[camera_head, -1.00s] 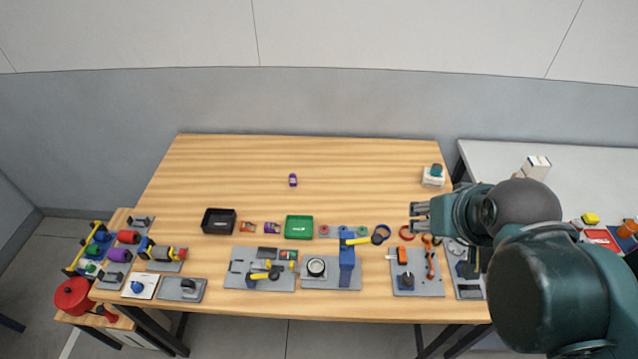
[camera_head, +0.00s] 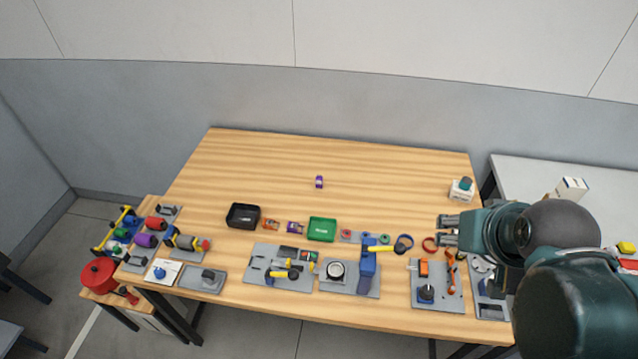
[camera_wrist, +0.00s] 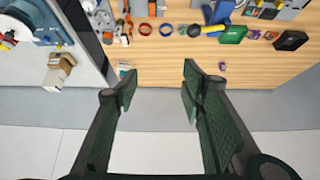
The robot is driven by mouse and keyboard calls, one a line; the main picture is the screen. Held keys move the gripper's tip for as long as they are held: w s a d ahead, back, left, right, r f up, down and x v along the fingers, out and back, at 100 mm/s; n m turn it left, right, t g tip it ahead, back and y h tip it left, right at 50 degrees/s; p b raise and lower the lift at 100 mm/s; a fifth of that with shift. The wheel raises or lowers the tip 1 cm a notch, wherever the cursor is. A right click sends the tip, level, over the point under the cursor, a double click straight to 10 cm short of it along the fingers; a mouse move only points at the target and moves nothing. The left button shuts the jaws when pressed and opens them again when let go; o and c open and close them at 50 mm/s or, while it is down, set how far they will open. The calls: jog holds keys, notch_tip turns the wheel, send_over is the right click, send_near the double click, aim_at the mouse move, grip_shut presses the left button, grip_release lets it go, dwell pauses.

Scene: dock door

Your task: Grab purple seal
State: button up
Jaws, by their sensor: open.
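A small purple seal (camera_head: 319,182) with a pale marking lies alone on the back middle of the wooden table. It also shows in the wrist view (camera_wrist: 222,66), right of my fingers and apart from them. A second purple item (camera_head: 295,228) lies between an orange item and the green tray. My gripper (camera_head: 450,231) is over the right part of the table, well to the right of the lone purple seal. In the wrist view my gripper (camera_wrist: 158,83) has its two fingers wide apart, with nothing between them.
A black tray (camera_head: 230,215), an orange item (camera_head: 271,224) and a green tray (camera_head: 310,230) stand along the middle. Grey tool boards (camera_head: 262,284) line the front edge. A white block with a teal top (camera_head: 462,191) stands at the back right. The table around the lone seal is clear.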

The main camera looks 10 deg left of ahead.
jog(key=shift+c, duration=0.7)
jog(key=w+a+r+m+g+b, duration=0.1)
jog(key=w+a+m, duration=0.15)
jog(key=w, duration=0.45)
jog(key=w+a+r+m+g+b, duration=0.15)
jog(key=w+a, duration=0.25)
jog(key=w, duration=0.4)
jog(key=m+g+h+b, duration=0.25)
jog(key=m+g, duration=0.25)
jog(key=m, duration=0.8)
send_over(317, 178)
jog(key=shift+t+y, duration=0.25)
jog(key=shift+y, duration=0.2)
notch_tip(317, 178, down, 31)
jog(key=shift+r+b, duration=0.1)
jog(key=shift+b, duration=0.25)
jog(key=shift+w+a+f+m, duration=0.1)
jog(key=shift+a+f+m, duration=0.15)
jog(key=shift+f, duration=0.2)
